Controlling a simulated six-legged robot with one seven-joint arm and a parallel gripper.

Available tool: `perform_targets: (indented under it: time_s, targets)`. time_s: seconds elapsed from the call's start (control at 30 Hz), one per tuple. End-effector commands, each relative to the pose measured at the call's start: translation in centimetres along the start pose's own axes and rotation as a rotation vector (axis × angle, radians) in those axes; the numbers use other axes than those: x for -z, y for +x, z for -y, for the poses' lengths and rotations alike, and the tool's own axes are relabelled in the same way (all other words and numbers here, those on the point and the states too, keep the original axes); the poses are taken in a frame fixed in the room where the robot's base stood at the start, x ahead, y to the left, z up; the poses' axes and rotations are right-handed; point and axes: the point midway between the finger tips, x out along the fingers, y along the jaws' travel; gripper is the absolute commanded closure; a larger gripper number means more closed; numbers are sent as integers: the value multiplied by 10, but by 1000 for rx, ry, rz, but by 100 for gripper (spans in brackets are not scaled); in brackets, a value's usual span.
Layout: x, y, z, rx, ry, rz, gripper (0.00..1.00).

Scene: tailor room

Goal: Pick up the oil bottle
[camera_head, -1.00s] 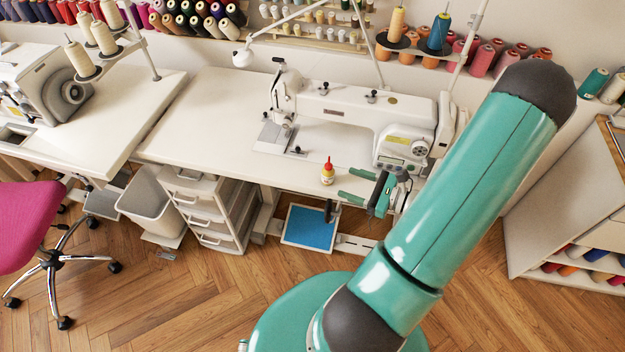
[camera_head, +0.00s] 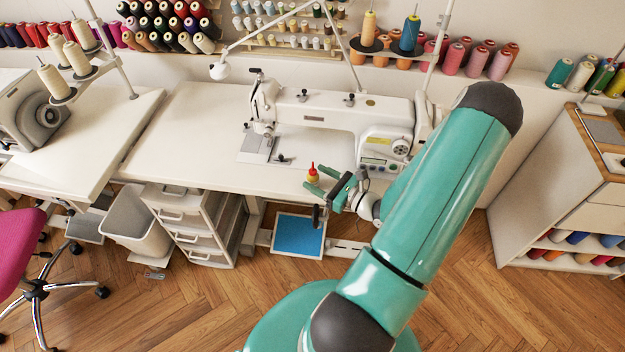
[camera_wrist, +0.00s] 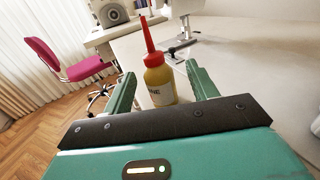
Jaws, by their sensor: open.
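The oil bottle (camera_head: 312,174) is a small yellow bottle with a red pointed cap. It stands upright near the front edge of the white sewing table (camera_head: 200,125). My gripper (camera_head: 315,179) is at the table's front edge, its green fingers reaching to the bottle and partly hiding its lower part in the head view. In the wrist view the bottle (camera_wrist: 158,78) stands between and slightly beyond the two open fingers (camera_wrist: 160,88), with visible gaps on both sides. Its base is hidden behind the gripper's dark bar.
A white sewing machine (camera_head: 335,115) stands on the table just behind the bottle. Drawers (camera_head: 195,222) and a bin (camera_head: 135,222) are below. A pink chair (camera_head: 20,245) is at left, and a shelf unit (camera_head: 550,215) at right. The tabletop left of the bottle is clear.

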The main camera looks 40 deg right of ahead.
Motion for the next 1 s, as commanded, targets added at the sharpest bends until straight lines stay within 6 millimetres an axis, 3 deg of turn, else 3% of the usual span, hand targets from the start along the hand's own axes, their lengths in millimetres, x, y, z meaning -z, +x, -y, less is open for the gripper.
perform_targets:
  time_s: [0.23,0.5,0.57,0.77,1.0]
  targets:
    - [1,37,-4,-3,0,0,42]
    - [1,42,-4,-2,0,0,42]
    - [1,42,-4,-2,0,0,50]
    - [1,42,-3,-2,0,0,89]
    - [1,42,-3,-2,-1,0,91]
